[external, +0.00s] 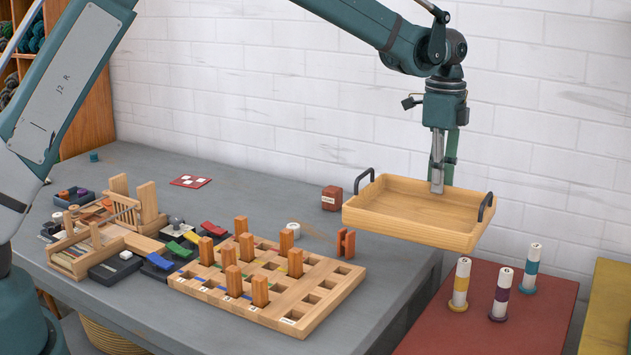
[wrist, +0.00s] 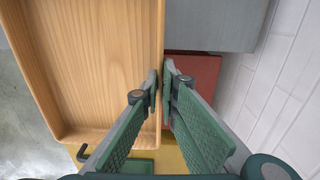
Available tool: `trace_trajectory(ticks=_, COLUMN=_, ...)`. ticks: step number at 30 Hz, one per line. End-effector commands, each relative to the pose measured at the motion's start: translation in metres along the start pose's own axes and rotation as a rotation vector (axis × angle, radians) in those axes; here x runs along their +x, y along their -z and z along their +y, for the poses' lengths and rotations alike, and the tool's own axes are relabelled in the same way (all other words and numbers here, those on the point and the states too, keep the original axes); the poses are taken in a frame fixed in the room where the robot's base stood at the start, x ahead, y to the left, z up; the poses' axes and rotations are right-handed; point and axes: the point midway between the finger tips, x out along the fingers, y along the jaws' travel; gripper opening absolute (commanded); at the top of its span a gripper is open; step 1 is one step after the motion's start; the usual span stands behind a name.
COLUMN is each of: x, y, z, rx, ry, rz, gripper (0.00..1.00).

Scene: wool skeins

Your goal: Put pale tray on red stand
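The pale wooden tray (external: 405,215) has low walls and a black handle at each end; it looks empty. It hangs roughly level in the air, over the grey table's right end and the near-left part of the red stand (external: 545,310). My gripper (external: 437,183) points down at the tray's wall-side rim. In the wrist view the tray (wrist: 85,60) fills the left side, and my gripper's fingers (wrist: 162,85) close on its rim from both sides. A strip of the red stand (wrist: 195,75) shows below, right of the fingers.
Spools with yellow (external: 460,284), purple (external: 501,294) and teal (external: 531,267) bands stand upright on the red stand. A yellow stand (external: 610,305) is at the right. The grey table (external: 260,190) holds a peg board (external: 330,290), a small loom and a red box (external: 331,198). A white brick wall stands behind.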

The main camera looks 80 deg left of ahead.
Motion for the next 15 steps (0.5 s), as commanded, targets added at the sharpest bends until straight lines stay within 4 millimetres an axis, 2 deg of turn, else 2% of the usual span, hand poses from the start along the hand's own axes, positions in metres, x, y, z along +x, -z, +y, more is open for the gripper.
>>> trace_trajectory(ticks=1, x=0.001, y=0.017, z=0.010, rx=0.004, ry=-0.001, rz=0.000, gripper=0.00)
trace_trajectory(ticks=3, x=0.001, y=0.036, z=0.022, rx=0.005, ry=-0.002, rz=-0.001, gripper=0.00)
trace_trajectory(ticks=15, x=0.004, y=0.137, z=0.096, rx=0.006, ry=-0.007, rz=-0.003, gripper=0.00)
